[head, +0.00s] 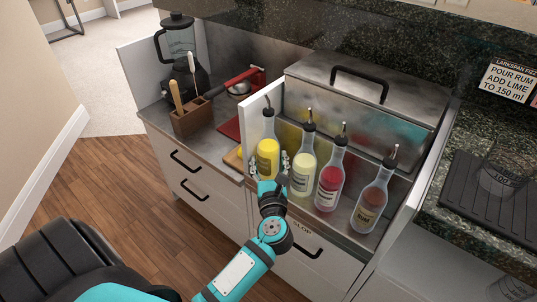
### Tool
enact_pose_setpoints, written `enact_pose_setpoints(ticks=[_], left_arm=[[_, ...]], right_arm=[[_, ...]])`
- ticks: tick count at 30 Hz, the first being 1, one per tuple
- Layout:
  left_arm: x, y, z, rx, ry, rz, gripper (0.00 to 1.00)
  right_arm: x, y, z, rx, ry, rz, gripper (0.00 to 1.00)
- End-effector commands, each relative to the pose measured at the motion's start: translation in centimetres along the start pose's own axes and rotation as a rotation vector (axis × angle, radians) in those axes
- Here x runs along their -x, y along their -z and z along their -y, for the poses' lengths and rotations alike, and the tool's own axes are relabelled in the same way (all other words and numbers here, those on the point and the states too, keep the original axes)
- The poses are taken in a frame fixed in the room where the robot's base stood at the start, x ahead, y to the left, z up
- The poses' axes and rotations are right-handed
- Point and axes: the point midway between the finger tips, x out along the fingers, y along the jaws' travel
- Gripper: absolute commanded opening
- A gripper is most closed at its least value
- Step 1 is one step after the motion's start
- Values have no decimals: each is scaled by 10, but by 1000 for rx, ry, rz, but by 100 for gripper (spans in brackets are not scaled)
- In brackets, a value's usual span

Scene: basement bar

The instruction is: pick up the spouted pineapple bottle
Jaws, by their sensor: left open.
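Several spouted bottles stand upright in a row in the metal well. The leftmost holds bright yellow liquid and looks like the pineapple bottle (268,147); its label is too small to read. Beside it stand a pale yellow bottle (303,172), a red bottle (329,187) and a brown bottle (370,204). My left gripper (269,166) is open at the bright yellow bottle, its fingers showing to the left and right of the bottle's lower part and hiding its base. I cannot tell whether they touch it. My right gripper is not in view.
A white side panel (255,110) rises just left of the bottles. A lidded metal bin (350,95) stands behind them. A glass (497,178) stands on the right mat.

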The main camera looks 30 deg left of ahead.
Motion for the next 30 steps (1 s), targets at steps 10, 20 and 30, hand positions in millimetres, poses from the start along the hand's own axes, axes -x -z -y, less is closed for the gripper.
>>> enact_pose_setpoints(ticks=[10,20,30], left_arm=[[0,0,0,0,0,-1,46],[0,0,0,0,0,-1,3],[0,-4,0,1,0,3,0]], right_arm=[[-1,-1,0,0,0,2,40],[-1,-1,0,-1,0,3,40],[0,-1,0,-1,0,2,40]])
